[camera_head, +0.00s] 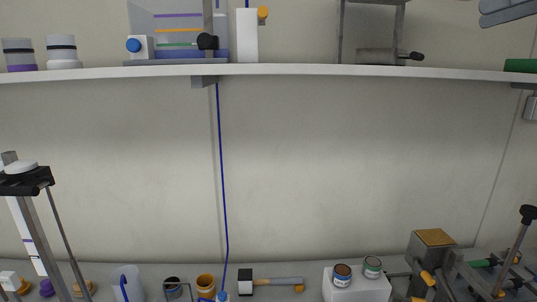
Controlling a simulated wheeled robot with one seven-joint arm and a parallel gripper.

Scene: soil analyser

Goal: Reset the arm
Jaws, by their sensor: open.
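I cannot make out my gripper in the head view. A blue-grey shape of two stacked slabs (507,10) is cut off at the top right corner. I cannot tell what it is or whether it belongs to my arm. No object is seen held.
A white shelf (290,70) spans the wall, with jars (63,50), a clear tank (165,28) and a grey frame (372,56). Below, a bench holds a hammer (277,282), a white block with two cans (357,290) and clamps (475,270). A tall stand (35,220) rises at left.

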